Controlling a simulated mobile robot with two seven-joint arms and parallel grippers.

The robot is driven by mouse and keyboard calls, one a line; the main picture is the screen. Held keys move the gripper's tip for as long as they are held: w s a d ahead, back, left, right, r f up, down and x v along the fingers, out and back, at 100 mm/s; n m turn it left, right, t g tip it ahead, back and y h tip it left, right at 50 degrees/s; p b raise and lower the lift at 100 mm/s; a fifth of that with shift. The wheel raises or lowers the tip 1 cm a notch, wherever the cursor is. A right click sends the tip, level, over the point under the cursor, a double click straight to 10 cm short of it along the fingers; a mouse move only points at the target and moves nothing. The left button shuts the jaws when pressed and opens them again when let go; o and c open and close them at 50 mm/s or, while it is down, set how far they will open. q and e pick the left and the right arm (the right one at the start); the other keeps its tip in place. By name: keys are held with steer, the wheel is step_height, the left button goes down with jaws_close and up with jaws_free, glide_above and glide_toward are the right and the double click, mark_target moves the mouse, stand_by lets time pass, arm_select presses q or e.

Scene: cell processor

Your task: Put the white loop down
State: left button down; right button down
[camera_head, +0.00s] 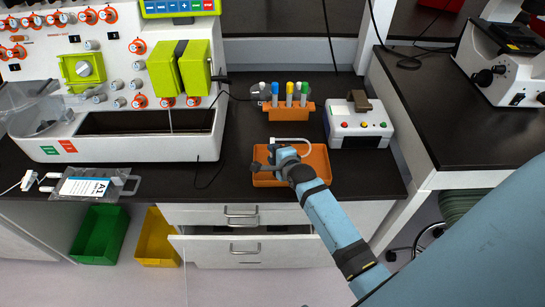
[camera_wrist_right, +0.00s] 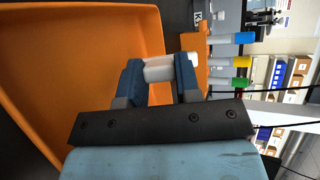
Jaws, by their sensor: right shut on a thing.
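The white loop (camera_head: 290,140) shows as a thin white piece at the far side of the orange tray (camera_head: 318,160). In the right wrist view a white part of the loop (camera_wrist_right: 158,69) lies between the two blue fingers of my right gripper (camera_wrist_right: 160,75), which is shut on it. The gripper (camera_head: 284,155) is over the tray in the head view, and the tray (camera_wrist_right: 80,40) fills the left of the wrist view. I cannot tell whether the loop touches the tray. My left gripper is not in view.
An orange rack (camera_head: 289,110) with several coloured-cap tubes stands behind the tray. A white device with buttons (camera_head: 358,124) is to the right. The large white processor (camera_head: 120,80) is at left, with a labelled bag (camera_head: 85,187) at the counter's front edge. A drawer (camera_head: 245,246) below is partly open.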

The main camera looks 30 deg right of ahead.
steer(key=shift+s+r, duration=0.1)
steer(key=shift+r, duration=0.05)
steer(key=c, duration=0.8)
jaws_free()
steer(key=shift+f, duration=0.2)
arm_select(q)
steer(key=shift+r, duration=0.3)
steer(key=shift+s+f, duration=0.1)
